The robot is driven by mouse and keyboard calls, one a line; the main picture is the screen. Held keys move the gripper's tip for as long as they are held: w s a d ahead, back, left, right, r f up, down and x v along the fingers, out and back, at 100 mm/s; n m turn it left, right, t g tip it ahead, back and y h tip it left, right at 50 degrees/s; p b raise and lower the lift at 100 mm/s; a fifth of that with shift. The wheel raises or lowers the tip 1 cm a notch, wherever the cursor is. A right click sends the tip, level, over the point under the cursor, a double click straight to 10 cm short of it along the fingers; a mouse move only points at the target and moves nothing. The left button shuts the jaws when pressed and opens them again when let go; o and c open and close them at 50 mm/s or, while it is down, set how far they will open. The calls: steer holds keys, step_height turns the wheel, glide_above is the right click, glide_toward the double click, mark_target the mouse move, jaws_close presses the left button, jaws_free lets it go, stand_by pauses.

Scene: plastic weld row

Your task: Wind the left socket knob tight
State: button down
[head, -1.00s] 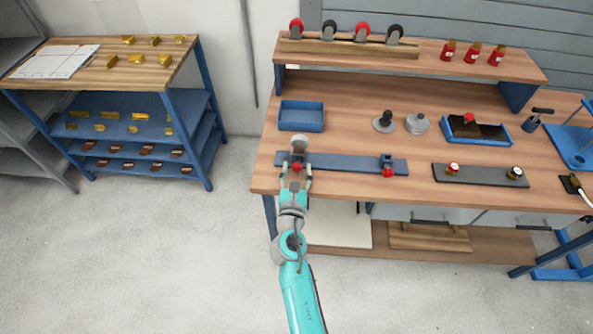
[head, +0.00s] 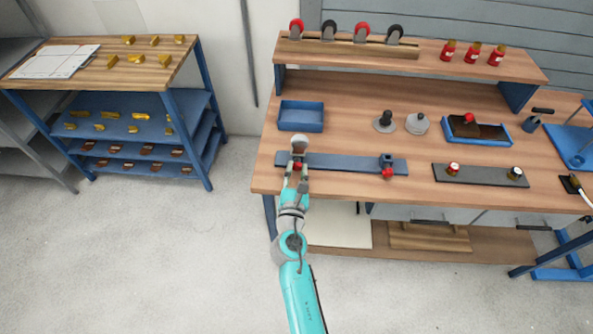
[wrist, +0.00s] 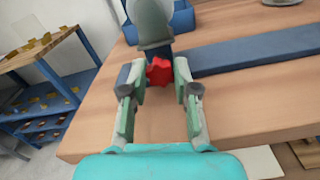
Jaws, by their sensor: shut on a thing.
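The left socket's red star-shaped knob (wrist: 159,72) sits between my two fingertips in the wrist view. My gripper (wrist: 160,80) is closed on it from the front, a finger at each side. In the head view my gripper (head: 296,176) reaches the left end of the blue bar (head: 340,163) at the bench's front. A grey rounded piece (wrist: 152,25) stands upright above the knob and hides most of the left socket; it also shows in the head view (head: 298,145). The right socket (head: 386,160) is empty, with its own red knob (head: 387,173) on the front.
A blue tray (head: 302,117) lies behind the bar's left end. A dark plate (head: 482,175) with two fittings lies to the right. Casters (head: 362,33) stand on the upper shelf. Bare wood (head: 345,186) lies in front of the bar.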

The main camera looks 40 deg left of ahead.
steer(key=m, duration=0.5)
steer(key=shift+m, duration=0.4)
stand_by(0.3)
steer(key=c, duration=0.9)
jaws_free()
steer(key=shift+d, duration=0.1)
steer(key=shift+o, duration=0.2)
steer(key=shift+f, duration=0.1)
steer(key=shift+n, duration=0.3)
